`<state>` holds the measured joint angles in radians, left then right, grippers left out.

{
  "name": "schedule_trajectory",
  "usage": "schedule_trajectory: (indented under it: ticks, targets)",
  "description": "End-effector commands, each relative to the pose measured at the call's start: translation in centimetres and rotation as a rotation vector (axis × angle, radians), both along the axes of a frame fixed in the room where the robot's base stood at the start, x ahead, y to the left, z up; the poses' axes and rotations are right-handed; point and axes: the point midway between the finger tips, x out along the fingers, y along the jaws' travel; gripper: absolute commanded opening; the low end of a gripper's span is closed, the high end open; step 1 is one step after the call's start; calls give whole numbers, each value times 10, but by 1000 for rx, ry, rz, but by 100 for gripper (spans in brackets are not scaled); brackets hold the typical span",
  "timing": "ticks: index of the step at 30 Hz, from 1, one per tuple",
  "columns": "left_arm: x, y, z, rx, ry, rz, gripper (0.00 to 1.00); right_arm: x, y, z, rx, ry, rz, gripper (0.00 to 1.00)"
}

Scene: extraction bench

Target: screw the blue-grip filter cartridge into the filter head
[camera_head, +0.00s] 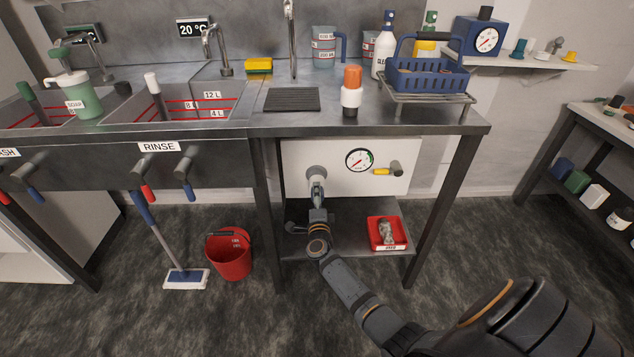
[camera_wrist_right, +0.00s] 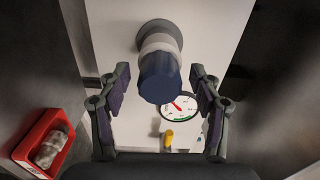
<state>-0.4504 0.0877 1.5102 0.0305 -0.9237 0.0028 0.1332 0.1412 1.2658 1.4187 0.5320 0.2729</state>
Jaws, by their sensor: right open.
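The blue-grip filter cartridge (camera_wrist_right: 160,80) sits with its pale end at the grey filter head (camera_wrist_right: 155,32) on the white panel in the right wrist view. How far it is screwed in cannot be told. My right gripper (camera_wrist_right: 160,72) is open, its fingers on either side of the blue grip with a small gap at each. In the head view my right gripper (camera_head: 317,193) is under the counter in front of the filter head (camera_head: 316,172) and hides most of the cartridge. My left gripper is not in view.
A red tray (camera_head: 372,240) with a used cartridge (camera_head: 387,232) stands on the lower shelf. A gauge (camera_head: 359,159) and a yellow-handled valve (camera_head: 385,171) are beside the filter head. An orange-topped white cartridge (camera_head: 351,98) stands on the counter. Table legs flank the panel.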

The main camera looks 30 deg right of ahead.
Motion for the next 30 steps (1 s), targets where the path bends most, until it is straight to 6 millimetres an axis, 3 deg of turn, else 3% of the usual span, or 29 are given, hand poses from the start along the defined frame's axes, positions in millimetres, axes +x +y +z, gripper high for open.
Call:
schedule_trajectory:
  ticks: [6,12,15,23,30]
  targets:
    - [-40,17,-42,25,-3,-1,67,0,0,5,-221,138,0,64]
    - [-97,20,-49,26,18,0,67,0,0,8,-628,388,2,64]
    - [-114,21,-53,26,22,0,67,0,0,4,-770,474,1,64]
    - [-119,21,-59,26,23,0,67,0,0,-1,-818,501,0,63]
    - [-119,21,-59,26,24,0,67,0,0,-1,-814,499,0,30]
